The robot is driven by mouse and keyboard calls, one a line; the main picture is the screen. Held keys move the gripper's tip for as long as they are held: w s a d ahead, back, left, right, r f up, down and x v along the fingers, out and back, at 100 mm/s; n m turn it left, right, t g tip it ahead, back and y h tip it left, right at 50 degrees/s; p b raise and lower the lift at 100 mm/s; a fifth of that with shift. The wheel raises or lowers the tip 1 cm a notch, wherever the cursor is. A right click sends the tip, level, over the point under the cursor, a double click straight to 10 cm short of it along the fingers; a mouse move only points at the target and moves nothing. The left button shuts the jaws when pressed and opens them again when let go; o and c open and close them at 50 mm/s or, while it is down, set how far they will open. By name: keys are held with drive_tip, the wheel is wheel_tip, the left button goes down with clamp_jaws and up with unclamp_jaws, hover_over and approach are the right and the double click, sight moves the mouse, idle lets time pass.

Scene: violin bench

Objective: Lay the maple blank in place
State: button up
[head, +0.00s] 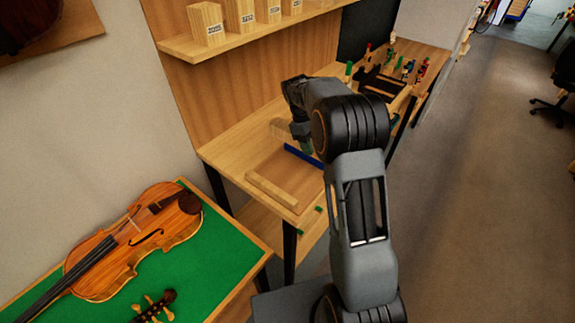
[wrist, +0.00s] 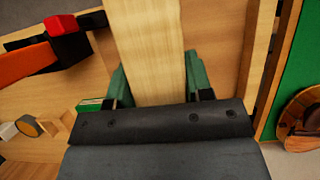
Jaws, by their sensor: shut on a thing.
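My gripper (wrist: 157,66) is shut on the maple blank (wrist: 148,30), with one green finger on each side of the pale wood. In the wrist view the blank reaches from the jaws to the top edge. I cannot tell whether the blank touches the bench.
A wooden strip (head: 272,191) lies along the bench's near edge, and a blue strip (head: 302,155) lies by my gripper. Tools (head: 398,66) stand at the far end. Labelled wood blocks (head: 239,15) stand on the shelf above. A violin (head: 135,240) lies on green cloth at left.

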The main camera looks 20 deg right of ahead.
drive_tip(key=p, duration=0.1)
hover_over(291, 176)
drive_tip(key=f, duration=0.4)
drive_tip(key=w+f, duration=0.1)
drive_tip(key=f, duration=0.1)
drive_tip(key=shift+a+f, duration=0.25)
drive_tip(key=shift+f, duration=0.15)
drive_tip(key=shift+a+f+p, duration=0.1)
drive_tip(key=shift+f+p, duration=0.6)
drive_tip(key=shift+f, duration=0.95)
drive_tip(key=shift+f, duration=0.2)
drive_tip(key=o, duration=1.2)
